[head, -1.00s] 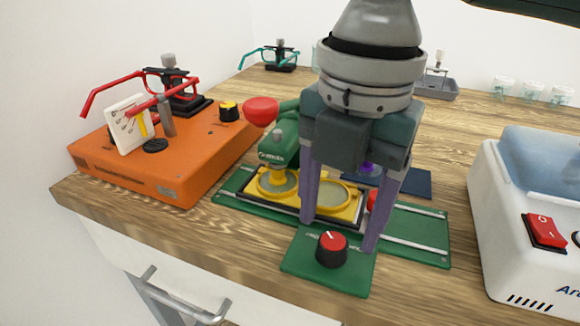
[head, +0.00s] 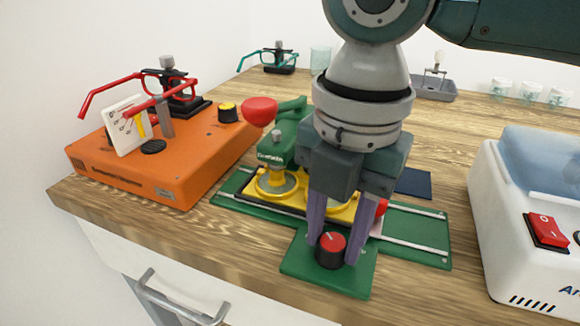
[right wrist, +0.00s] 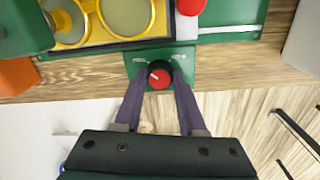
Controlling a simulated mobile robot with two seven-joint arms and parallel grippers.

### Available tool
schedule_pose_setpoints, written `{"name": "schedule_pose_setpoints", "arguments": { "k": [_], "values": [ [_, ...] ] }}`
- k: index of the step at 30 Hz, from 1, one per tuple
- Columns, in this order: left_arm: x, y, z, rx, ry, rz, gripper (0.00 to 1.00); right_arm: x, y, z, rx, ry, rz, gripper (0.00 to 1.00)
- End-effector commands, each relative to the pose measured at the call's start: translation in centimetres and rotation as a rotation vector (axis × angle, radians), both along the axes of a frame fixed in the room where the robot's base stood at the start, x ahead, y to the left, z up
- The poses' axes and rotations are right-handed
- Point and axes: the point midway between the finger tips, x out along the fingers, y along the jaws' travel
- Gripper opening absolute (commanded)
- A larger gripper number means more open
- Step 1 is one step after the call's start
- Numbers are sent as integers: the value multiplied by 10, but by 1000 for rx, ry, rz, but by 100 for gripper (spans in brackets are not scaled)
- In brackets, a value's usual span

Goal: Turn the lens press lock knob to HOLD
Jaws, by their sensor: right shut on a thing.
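The lock knob (head: 331,243) has a red top, a black skirt and a white pointer line. It stands on a green plate (head: 340,285) at the press's front. In the head view the pointer is toward the upper left; in the right wrist view the knob (right wrist: 160,77) shows it toward the left. Small labels lie on either side there, too small to read surely. My right gripper (head: 334,252) is shut on the knob, one finger on each side. The lens press (head: 284,140) is green with a red ball handle and a yellow lens frame (head: 268,196). My left gripper is not in view.
An orange unit (head: 170,165) with red glasses stands at the left. A white machine (head: 510,220) with a red switch is at the right. Teal glasses (head: 270,58), a grey tray (head: 434,88) and clear cups are at the back. The table edge is just in front of the plate.

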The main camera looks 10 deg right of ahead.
Motion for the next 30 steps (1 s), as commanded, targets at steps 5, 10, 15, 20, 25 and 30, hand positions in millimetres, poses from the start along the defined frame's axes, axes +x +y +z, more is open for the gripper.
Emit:
{"name": "schedule_pose_setpoints", "arguments": {
  "k": [5, 10, 15, 20, 25, 30],
  "values": [
    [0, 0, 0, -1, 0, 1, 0, 0, 0, 0, -1, 1, 0, 0],
    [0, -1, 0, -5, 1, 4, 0, 0, 0, 0, -1, 1, 0, 0],
    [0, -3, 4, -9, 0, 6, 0, 0, 0, 2, 0, 1, -17, 0],
    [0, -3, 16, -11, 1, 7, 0, -1, 0, 4, 0, 3, -74, 0],
    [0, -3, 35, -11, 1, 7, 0, -1, 0, 6, 0, 4, -186, 0],
    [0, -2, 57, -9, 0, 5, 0, -1, 1, 7, 0, 5, -338, 0]
  ]
}}
